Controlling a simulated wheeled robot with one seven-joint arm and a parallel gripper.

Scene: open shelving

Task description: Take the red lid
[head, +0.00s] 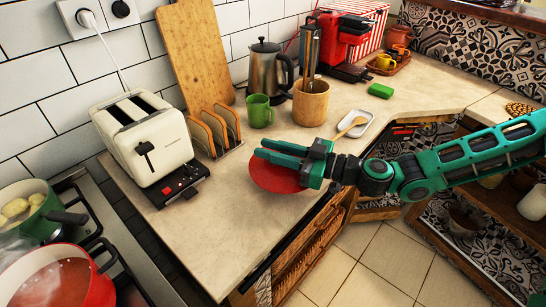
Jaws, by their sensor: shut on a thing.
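The red lid (276,179) is a round, flat disc at the front edge of the counter, in the middle of the head view. My gripper (290,158) is directly over it, reaching in from the right, and is shut on it. The fingers cover the top and right part of the lid, so the exact grip point is hidden. I cannot tell whether the lid touches the counter or is slightly above it.
A cream toaster (145,142), toast rack (214,132), green mug (260,111) and wooden utensil pot (311,103) stand behind. A white spoon rest (362,126) lies right. A red pot (62,280) and green pot (30,222) are on the stove. The front-left counter (215,235) is clear.

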